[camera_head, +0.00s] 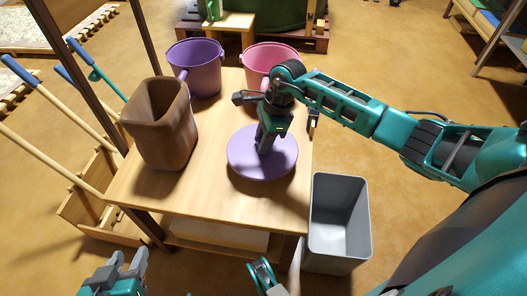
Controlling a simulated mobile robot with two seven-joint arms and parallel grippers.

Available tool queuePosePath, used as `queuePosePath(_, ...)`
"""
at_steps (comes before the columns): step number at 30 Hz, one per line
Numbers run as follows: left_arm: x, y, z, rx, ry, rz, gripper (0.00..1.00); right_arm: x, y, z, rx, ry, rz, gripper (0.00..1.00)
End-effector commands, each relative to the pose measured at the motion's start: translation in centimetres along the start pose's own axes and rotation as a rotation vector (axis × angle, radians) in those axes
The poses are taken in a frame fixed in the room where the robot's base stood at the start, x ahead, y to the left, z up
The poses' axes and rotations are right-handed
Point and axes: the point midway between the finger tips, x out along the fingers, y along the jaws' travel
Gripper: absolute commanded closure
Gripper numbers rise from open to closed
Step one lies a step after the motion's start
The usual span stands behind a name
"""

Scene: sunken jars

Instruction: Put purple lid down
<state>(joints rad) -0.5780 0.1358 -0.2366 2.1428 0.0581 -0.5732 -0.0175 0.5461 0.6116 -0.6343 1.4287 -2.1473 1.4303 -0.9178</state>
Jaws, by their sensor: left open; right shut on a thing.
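The purple lid (250,171) is a flat round disc at the front right part of the wooden table. My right gripper (265,150) comes down onto its middle from above and is shut on it. The gripper hides the part it grips. The lid is level, and I cannot tell whether it rests on the tabletop or hovers just above it. My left gripper (128,264) is open and empty, low at the bottom left, in front of the table.
A brown square pot (160,130) stands on the table's left. A purple bucket (197,68) and a pink bucket (268,60) stand at its back. A grey bin (338,215) is on the floor to the right. The tabletop (205,185) between pot and lid is clear.

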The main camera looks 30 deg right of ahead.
Motion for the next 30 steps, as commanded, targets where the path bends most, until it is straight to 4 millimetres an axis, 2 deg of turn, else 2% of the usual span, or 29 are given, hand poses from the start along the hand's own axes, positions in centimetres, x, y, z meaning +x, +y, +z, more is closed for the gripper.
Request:
queuePosePath(9, 0.7, 0.0, 0.6, 0.002, 0.003, 0.004, 0.57, 4.0, 0.1, -1.1, 0.002, 0.000, 0.002, 1.00)
queuePosePath(20, 0.6, 0.0, 0.1, 0.004, 0.010, 0.005, 0.57, 4.3, 0.0, -1.2, 0.000, 0.001, 0.000, 1.00)
queuePosePath(21, 0.6, 0.0, 0.1, 0.004, 0.010, 0.005, 0.57, 4.4, 0.0, -1.2, 0.000, 0.001, 0.000, 0.69)
queuePosePath(28, 0.6, 0.0, 0.1, 0.004, 0.009, 0.005, 0.57, 4.3, 0.0, -1.2, 0.000, 0.001, 0.001, 0.47)
queuePosePath(30, 0.6, 0.0, 0.1, 0.004, 0.009, 0.005, 0.57, 4.3, 0.0, -1.2, 0.000, 0.001, 0.001, 0.44)
